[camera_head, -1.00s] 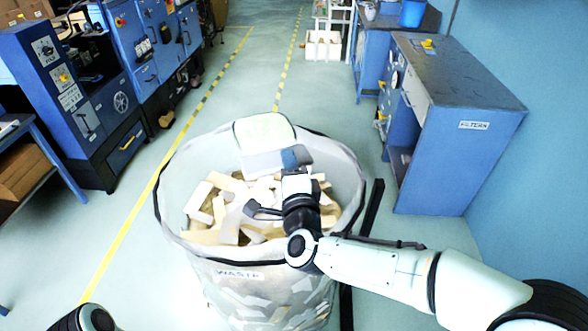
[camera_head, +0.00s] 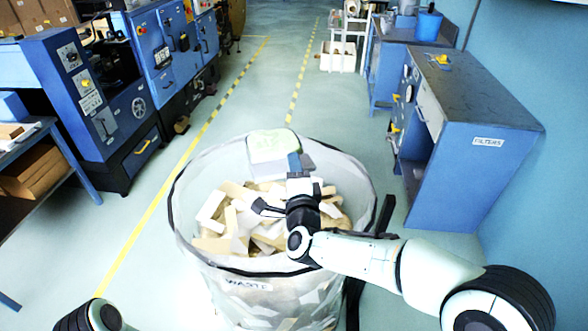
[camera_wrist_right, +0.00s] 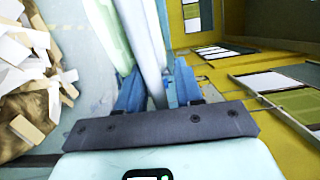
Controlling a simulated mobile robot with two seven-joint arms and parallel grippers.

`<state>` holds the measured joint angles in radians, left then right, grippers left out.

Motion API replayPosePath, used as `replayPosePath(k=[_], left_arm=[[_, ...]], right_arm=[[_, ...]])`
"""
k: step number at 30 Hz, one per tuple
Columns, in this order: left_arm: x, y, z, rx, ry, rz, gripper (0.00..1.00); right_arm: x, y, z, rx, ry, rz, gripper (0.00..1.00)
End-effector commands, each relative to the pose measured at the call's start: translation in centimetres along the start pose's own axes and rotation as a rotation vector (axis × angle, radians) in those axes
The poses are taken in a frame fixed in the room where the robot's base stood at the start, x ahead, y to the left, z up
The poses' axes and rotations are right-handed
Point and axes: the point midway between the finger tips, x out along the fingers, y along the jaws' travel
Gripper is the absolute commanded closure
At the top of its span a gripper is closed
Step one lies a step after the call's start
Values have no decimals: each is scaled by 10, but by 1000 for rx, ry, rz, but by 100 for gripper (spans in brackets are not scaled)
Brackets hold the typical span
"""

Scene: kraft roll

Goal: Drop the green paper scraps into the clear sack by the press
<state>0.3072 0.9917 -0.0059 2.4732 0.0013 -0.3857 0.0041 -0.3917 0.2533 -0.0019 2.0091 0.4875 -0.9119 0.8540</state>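The clear sack (camera_head: 215,290), labelled WASTE, stands open in front of me in the head view, with several cream and white scraps (camera_head: 237,215) inside. My right gripper (camera_head: 300,165) is over its mouth. It is shut on a pale piece with a light green face, the green paper scraps (camera_head: 272,145), which shows in front of the sack's far rim. In the right wrist view the blue fingers (camera_wrist_right: 155,95) lie on both sides of the pale green and whitish held piece (camera_wrist_right: 140,35). I cannot make out separate scraps in it. My left gripper is out of view.
Blue machines (camera_head: 85,90) stand at the left, beside a table with brown boxes (camera_head: 35,170). A blue cabinet (camera_head: 470,170) labelled FILTERS stands at the right. The floor aisle (camera_head: 255,95) between yellow-black lines is clear beyond the sack.

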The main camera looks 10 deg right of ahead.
Motion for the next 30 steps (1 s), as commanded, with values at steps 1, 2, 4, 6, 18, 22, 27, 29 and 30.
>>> replayPosePath(k=[1,2,4,6,18,22,27,29,30], left_arm=[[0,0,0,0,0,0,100],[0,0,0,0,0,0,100],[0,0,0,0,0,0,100],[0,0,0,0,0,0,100],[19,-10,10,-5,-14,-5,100],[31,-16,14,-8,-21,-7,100],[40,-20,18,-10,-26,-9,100],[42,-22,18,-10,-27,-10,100],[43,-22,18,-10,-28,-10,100]], right_arm=[[0,0,0,0,0,-1,49],[0,0,0,0,0,-1,49],[0,0,0,0,0,0,49],[0,0,0,0,-1,0,49],[-39,3,1,1,-4,1,49],[-70,3,0,1,-3,1,49],[-104,2,0,1,-3,0,49],[-114,2,0,0,-2,0,49],[-119,1,0,1,-2,-1,49]])
